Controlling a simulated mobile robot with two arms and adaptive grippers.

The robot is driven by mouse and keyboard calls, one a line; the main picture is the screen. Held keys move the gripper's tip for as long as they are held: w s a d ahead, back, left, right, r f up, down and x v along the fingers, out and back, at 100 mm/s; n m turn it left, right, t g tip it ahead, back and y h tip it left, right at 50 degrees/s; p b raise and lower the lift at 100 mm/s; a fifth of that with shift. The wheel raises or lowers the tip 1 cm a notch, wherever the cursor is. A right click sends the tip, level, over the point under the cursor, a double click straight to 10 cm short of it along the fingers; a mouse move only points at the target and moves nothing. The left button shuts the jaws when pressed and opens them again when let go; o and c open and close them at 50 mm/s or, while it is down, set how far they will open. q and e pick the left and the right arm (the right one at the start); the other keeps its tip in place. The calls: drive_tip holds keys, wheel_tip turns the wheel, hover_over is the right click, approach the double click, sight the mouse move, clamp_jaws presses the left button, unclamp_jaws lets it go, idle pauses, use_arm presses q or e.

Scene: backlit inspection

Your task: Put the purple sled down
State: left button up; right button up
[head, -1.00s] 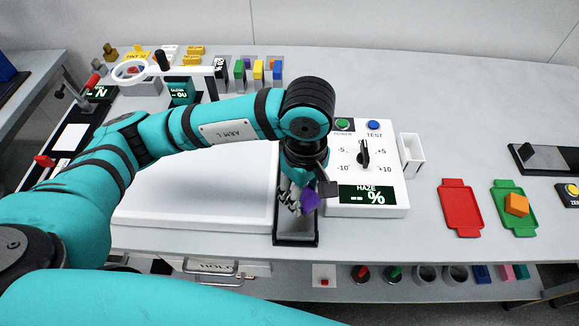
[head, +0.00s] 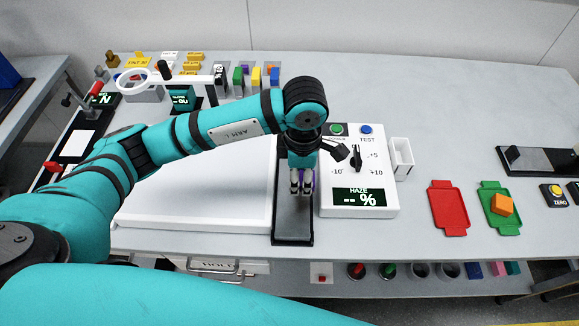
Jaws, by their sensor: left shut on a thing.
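My left gripper (head: 302,186) points down over the dark channel (head: 293,228) between the white light panel and the haze meter. It is shut on the purple sled (head: 312,178). Only a thin strip of purple shows beside and between the fingers; the rest is hidden by the gripper. I cannot tell whether the sled touches the channel floor. The near part of the channel is bare. My right gripper is not in view.
The white haze meter (head: 385,212) stands close on the right, its dial partly covered by my wrist. The light panel (head: 190,195) lies left.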

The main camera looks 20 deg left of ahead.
use_arm(q)
drive_tip(key=shift+w+a+p, duration=0.2)
drive_tip(key=shift+w+a, duration=0.25)
drive_tip(key=shift+a, duration=0.2)
drive_tip(key=shift+w+a+p, duration=0.15)
drive_tip(key=shift+w+a, duration=0.3)
drive_tip(key=shift+a, duration=0.15)
drive_tip(key=shift+w+a+f, duration=0.25)
drive_tip(key=shift+w+a, duration=0.05)
drive_tip(key=shift+a, duration=0.05)
wheel_tip(320, 180, down, 3)
drive_tip(key=shift+r+p, duration=0.1)
drive_tip(key=shift+p, duration=0.8)
drive_tip(key=shift+f, duration=0.4)
drive_tip(key=o, duration=0.7)
drive_tip(key=shift+b, duration=0.3)
drive_tip(key=o, duration=0.5)
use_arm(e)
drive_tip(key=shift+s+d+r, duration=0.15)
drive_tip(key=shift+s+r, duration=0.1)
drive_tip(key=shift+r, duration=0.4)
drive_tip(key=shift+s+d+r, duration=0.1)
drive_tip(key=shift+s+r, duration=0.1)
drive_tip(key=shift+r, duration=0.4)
